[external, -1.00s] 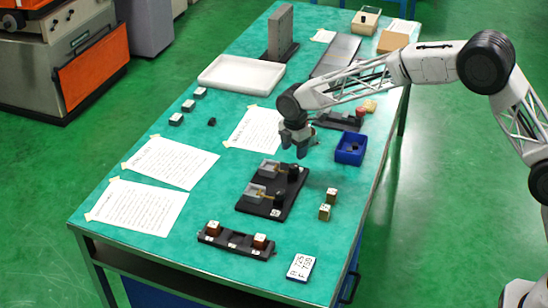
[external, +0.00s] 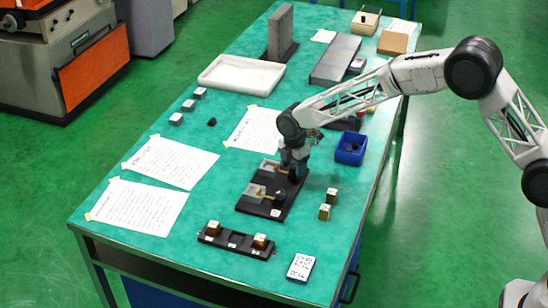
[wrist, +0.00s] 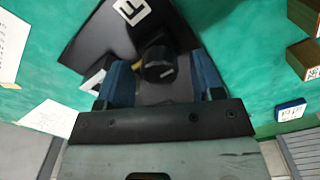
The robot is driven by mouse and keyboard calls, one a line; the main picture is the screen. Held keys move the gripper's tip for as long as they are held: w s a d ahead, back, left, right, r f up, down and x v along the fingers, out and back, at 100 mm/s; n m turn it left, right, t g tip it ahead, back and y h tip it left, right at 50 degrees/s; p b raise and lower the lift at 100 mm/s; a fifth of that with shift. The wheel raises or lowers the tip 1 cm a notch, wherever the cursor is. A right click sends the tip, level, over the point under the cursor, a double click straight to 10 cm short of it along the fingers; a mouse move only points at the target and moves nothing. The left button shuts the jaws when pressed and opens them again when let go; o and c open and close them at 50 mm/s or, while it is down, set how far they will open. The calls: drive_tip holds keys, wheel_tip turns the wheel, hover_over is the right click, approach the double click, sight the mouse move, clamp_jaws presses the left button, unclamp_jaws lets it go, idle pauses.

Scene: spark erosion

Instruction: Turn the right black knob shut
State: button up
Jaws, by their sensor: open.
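A black base plate (external: 262,212) on the green table carries two small grey vices (external: 255,190), each with a black knob at its right end. The near knob (external: 280,197) is clear of my arm. My gripper (external: 295,168) is down at the far knob and mostly hides it. In the wrist view, my open gripper (wrist: 163,82) has its blue fingers on either side of a black knob (wrist: 158,65) with a white pointer line. The fingers look apart from the knob. White letter labels show on the plate.
Two brass-coloured blocks (external: 325,212) stand right of the plate. A blue bin (external: 350,149) is farther back. A black rack (external: 235,241) with two brown blocks and a white label card (external: 301,267) lie in front. Paper sheets (external: 171,163) lie to the left.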

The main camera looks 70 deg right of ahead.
drive_tip(key=c, duration=0.9)
drive_tip(key=shift+m, duration=0.5)
drive_tip(key=m, duration=0.9)
drive_tip(key=shift+m, duration=0.4)
drive_tip(key=m, duration=1.1)
drive_tip(key=shift+d, duration=0.1)
